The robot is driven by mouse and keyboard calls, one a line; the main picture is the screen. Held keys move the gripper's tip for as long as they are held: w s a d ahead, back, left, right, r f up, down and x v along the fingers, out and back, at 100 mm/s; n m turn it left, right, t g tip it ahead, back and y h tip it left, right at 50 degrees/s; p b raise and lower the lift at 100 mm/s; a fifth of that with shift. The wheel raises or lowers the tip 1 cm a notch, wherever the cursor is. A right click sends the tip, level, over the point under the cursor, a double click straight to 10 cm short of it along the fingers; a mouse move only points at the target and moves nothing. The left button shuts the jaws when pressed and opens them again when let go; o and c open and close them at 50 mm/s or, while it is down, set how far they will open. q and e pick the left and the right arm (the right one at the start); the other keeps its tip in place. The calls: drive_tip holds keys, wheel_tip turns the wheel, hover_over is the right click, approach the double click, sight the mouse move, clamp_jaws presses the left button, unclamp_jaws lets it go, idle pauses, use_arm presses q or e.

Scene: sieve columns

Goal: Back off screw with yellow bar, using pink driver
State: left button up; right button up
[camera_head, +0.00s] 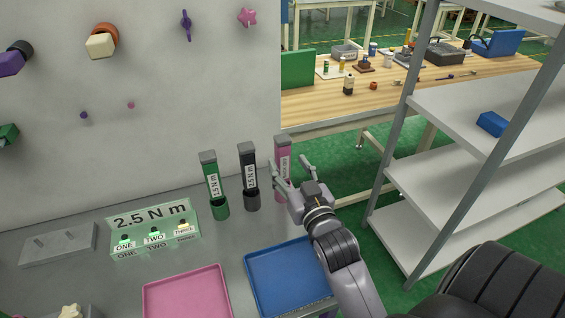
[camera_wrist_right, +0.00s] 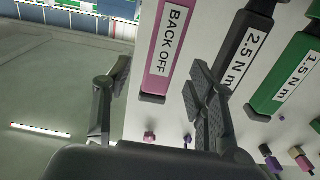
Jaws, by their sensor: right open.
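The pink driver (camera_head: 283,152) stands upright at the right end of a row of drivers; its label in the right wrist view (camera_wrist_right: 168,45) reads BACK OFF. My right gripper (camera_head: 292,167) is open at the pink driver, with its fingers to either side in the picture; contact cannot be told. In the right wrist view the open fingers (camera_wrist_right: 160,85) show with the driver's end between and beyond them. A clear green block (camera_head: 155,242) marked 2.5 N m carries screws over ONE, TWO and THREE. The screw over THREE (camera_head: 183,222) looks pale yellow; a bar is too small to tell.
The black driver (camera_head: 248,165) marked 2.5 N m and the green driver (camera_head: 210,175) stand close left of the pink one. A pink tray (camera_head: 187,300) and a blue tray (camera_head: 285,275) lie in front. A grey shelf (camera_head: 440,170) stands to the right.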

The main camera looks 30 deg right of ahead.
sight(285, 158)
drive_tip(key=x, duration=0.3)
drive_tip(key=shift+w+r+p, duration=0.25)
drive_tip(key=shift+w+p, duration=0.1)
drive_tip(key=shift+w, duration=0.05)
drive_tip(key=shift+w+d+f, duration=0.1)
drive_tip(key=shift+w+d, duration=0.1)
drive_tip(key=shift+w, duration=0.3)
drive_tip(key=shift+c, duration=0.4)
clamp_jaws()
